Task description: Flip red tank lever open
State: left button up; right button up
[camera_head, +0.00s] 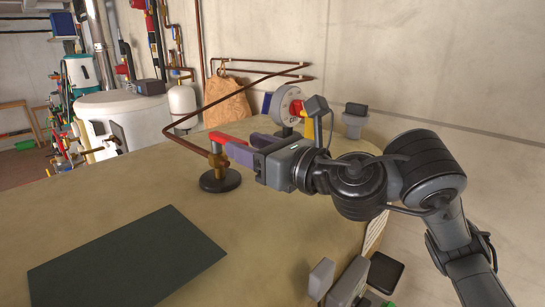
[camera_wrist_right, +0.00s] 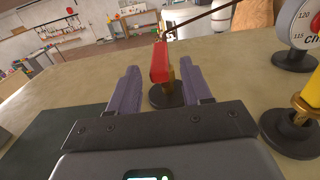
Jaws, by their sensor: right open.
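The red lever (camera_head: 228,139) sits on top of a brass valve (camera_head: 217,162) with a round black base (camera_head: 220,182) on the tan tank top. A copper pipe runs from the valve. My right gripper (camera_head: 240,147) reaches in from the right, its purple fingers level with the lever. In the right wrist view the red lever (camera_wrist_right: 160,62) stands between the two open fingers of the right gripper (camera_wrist_right: 161,75), with a visible gap on each side. The lever's far end and the valve are partly hidden.
A round gauge (camera_head: 289,105) and a yellow-handled valve (camera_wrist_right: 311,92) stand close to the right of the red lever. A dark flat panel (camera_head: 125,258) lies on the tank top at front left. A brown bag (camera_head: 228,103) is behind. The tank top at left is clear.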

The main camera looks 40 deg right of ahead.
jog(key=s, duration=0.5)
jog(key=shift+s+d, duration=0.25)
jog(key=shift+s, duration=0.05)
